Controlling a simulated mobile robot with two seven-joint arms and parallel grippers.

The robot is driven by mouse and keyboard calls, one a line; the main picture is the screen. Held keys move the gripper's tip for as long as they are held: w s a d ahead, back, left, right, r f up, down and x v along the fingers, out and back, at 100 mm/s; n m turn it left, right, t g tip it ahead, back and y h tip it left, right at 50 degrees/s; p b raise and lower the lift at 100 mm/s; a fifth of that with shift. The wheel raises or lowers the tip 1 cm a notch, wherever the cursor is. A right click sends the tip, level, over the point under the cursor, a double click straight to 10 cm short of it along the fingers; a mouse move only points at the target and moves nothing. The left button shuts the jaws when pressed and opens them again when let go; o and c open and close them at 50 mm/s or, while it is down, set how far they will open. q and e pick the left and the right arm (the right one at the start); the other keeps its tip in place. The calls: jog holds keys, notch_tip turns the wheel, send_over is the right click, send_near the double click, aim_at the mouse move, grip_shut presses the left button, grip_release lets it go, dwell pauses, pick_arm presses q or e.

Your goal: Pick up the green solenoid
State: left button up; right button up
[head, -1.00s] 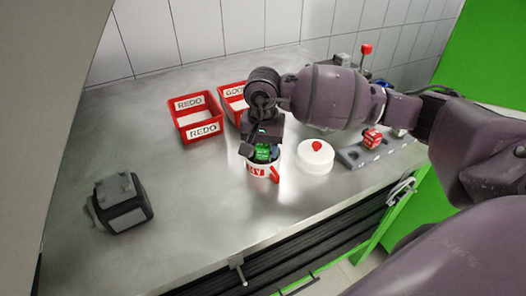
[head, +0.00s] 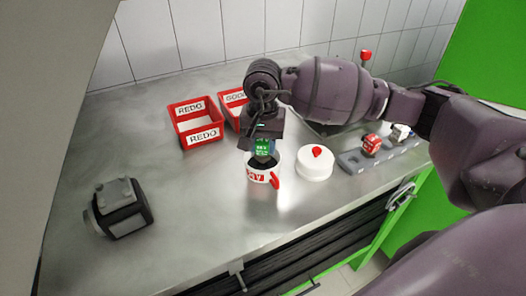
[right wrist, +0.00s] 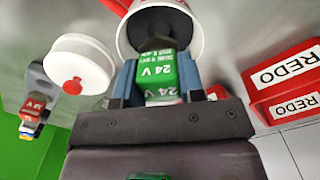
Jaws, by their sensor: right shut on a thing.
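The green solenoid (head: 262,147), marked 24 V, is between the fingers of my right gripper (head: 262,142). It also shows in the right wrist view (right wrist: 157,75), with a blue-grey finger of the right gripper (right wrist: 158,80) on each side. The gripper is shut on it. The solenoid is held just over the mouth of a white mug (head: 258,173) with a red handle and red lettering. In the right wrist view the mug (right wrist: 188,22) has a dark inside. Whether the solenoid's lower end is clear of the rim is hard to tell. My left gripper is not in view.
A white round container with a red knob (head: 314,162) stands right of the mug. A grey rack (head: 355,160) with a red solenoid (head: 371,145) is further right. Red REDO (head: 197,122) and GOOD (head: 232,98) bins stand behind. A dark block (head: 123,210) lies left; the table between is clear.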

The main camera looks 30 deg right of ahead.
aim_at(263, 140)
notch_tip(263, 140, up, 17)
jog(key=shift+f, duration=0.1)
dwell(0.8)
